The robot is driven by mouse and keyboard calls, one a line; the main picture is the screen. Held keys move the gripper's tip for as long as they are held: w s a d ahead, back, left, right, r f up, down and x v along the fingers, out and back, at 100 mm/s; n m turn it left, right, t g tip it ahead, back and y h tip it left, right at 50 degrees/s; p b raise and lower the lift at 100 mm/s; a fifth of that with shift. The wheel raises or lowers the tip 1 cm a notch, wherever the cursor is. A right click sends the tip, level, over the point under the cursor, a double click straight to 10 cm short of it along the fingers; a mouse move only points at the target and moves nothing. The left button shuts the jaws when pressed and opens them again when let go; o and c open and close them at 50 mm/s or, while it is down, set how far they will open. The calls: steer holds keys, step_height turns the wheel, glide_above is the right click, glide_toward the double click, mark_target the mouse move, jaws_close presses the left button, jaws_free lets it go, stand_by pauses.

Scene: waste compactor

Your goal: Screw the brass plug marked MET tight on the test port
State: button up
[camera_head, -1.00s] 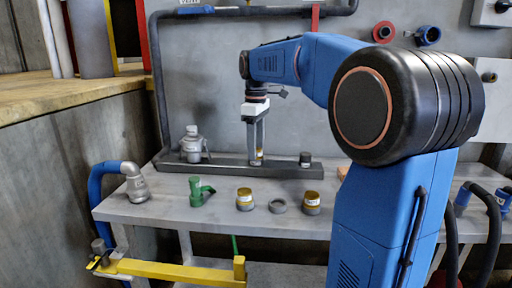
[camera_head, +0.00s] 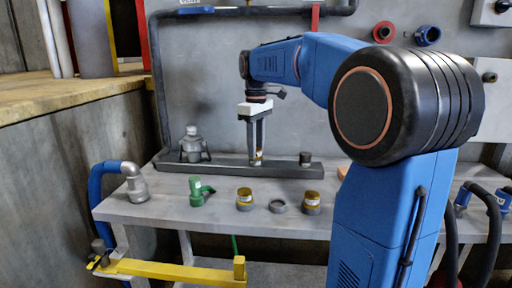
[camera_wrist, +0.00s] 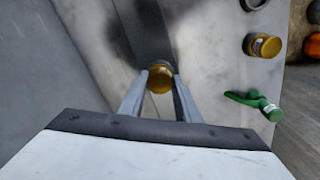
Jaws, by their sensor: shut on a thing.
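My gripper (camera_head: 257,156) points straight down over the dark rail at the back of the bench, its fingers shut on a brass plug (camera_head: 259,154). The plug sits at the rail's top, and a pale label shows on its side; I cannot read the marking. In the wrist view the brass plug (camera_wrist: 160,80) shows between the two fingertips (camera_wrist: 160,77). The test port is not clearly visible; it seems hidden below the plug. I cannot tell how far the plug is seated.
Two more brass-topped plugs (camera_head: 244,199) (camera_head: 312,202), a grey ring (camera_head: 278,206) and a green fitting (camera_head: 197,192) stand on the bench (camera_head: 170,214). A grey fitting (camera_head: 192,147) and a dark cap (camera_head: 305,158) stand at the rail (camera_head: 230,165). A wall rises behind.

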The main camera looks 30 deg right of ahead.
steer(key=shift+m, duration=2)
steer(key=o, duration=1.3)
steer(key=shift+c, duration=0.2)
steer(key=shift+c, duration=0.6)
steer(key=shift+r, duration=3.5)
